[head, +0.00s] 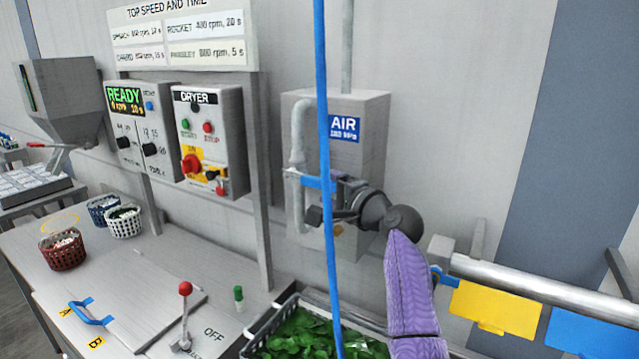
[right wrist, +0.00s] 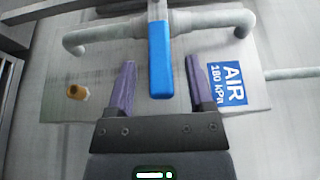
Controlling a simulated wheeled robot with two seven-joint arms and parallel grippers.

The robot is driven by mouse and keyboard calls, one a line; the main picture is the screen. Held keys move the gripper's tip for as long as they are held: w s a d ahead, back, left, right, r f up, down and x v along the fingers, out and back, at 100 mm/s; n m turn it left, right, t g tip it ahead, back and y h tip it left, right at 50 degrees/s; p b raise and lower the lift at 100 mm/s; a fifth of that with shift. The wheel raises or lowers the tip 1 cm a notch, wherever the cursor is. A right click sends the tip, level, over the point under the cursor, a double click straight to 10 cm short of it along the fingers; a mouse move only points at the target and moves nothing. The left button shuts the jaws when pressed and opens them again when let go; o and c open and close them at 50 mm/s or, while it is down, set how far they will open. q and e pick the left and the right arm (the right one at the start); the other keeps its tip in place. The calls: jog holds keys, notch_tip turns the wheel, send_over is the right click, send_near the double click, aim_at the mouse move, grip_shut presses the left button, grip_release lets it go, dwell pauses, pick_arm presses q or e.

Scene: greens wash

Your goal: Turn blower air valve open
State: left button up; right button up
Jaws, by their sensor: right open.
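The blower air valve's blue handle (head: 316,182) is on a grey pipe (head: 299,130) in front of the grey box with the AIR 180 kPa label (head: 344,129). The handle lies crosswise to the pipe. In the right wrist view the blue handle (right wrist: 160,60) reaches between the two purple fingers of my right gripper (right wrist: 159,64). The fingers are open, with a gap on each side of the handle. In the head view my right gripper (head: 330,198) is at the handle, partly hidden by a blue vertical line. My left gripper is out of view.
A blue line (head: 323,90) hangs in front of the valve. The dryer panel (head: 208,138) stands to the left. A basket of greens (head: 254,345) is below, near a red-knobbed lever (head: 185,289). A rail with yellow (head: 497,307) and blue tags is at right.

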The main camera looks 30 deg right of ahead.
aim_at(309, 181)
jog(key=shift+w+a, duration=0.15)
jog(key=shift+w, duration=1.05)
grip_shut()
dwell(0.6)
